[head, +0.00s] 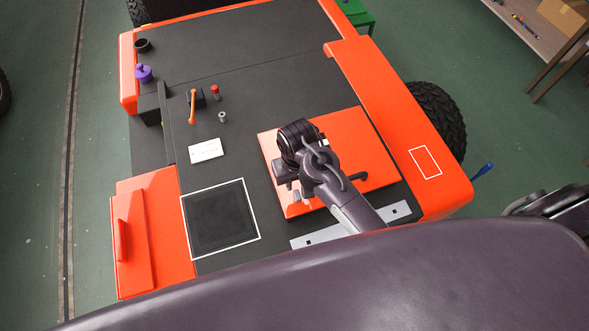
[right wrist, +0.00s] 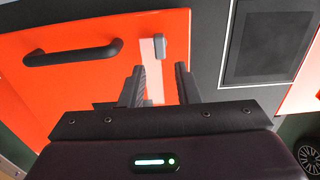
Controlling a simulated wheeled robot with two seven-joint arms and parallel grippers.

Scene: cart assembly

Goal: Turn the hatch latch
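The hatch is an orange panel (head: 365,150) on the cart's dark top; it also fills the left of the right wrist view (right wrist: 60,90). A black bar handle (right wrist: 73,53) is fixed to it. The latch (right wrist: 160,47) is a small grey piece near the hatch's edge, with a pale strip (right wrist: 150,72) beside it. My right gripper (right wrist: 162,68) is over the hatch, its two fingers apart and empty. In the wrist view the latch shows just beyond the gap between the fingertips; I see no contact. In the head view my right arm partly covers this area. My left gripper is out of view.
A white-outlined dark square (head: 220,217) lies left of the hatch. A white card (head: 206,150), an orange lever (head: 193,107), a red-topped peg (head: 215,93) and a purple knob (head: 143,73) are farther back. A grey strip (head: 318,235) lies in front of the hatch.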

